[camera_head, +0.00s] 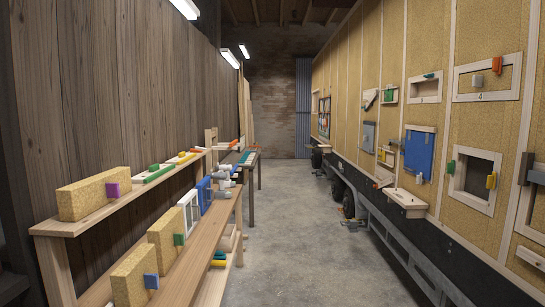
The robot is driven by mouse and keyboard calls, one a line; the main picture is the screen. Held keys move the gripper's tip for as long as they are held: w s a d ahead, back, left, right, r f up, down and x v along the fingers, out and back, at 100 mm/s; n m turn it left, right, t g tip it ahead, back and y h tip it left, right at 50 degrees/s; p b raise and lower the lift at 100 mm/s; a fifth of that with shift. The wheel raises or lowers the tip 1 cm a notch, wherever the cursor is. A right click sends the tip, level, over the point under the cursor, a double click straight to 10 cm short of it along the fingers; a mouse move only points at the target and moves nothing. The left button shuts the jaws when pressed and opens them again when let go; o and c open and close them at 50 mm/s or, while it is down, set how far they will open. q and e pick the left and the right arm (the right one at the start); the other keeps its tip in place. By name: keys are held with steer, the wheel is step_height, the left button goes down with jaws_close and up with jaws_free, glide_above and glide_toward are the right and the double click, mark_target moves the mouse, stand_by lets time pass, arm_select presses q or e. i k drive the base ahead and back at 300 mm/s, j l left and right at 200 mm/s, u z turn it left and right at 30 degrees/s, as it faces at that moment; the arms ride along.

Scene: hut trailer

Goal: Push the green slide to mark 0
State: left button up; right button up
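Several green pieces are in view, and I cannot tell which one is the green slide. A small green block (154,168) sits by a long green strip (160,174) on the upper left shelf. Another green block (179,239) is on the face of a tan block on the lower bench. On the right wall, a green piece (451,167) is at the left side of a framed opening, and another (428,75) is on top of a smaller frame. No mark 0 is readable; a "4" shows under one frame (480,97). Neither gripper is in view.
The upper wooden shelf (60,228) and lower bench (190,270) run along the left wall. The trailer wall (405,30) with framed fixtures and a blue panel (419,153) is on the right. The concrete aisle (300,230) between them is clear.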

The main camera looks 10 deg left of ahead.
mark_target(388, 94)
steer(key=z, duration=0.2)
steer(key=i, duration=4.3)
steer(key=i+z, duration=0.1)
steer(key=i, duration=1.1)
steer(key=i+j, duration=0.2)
steer(key=i, duration=1)
steer(key=i+z, duration=0.2)
steer(key=i, duration=0.15)
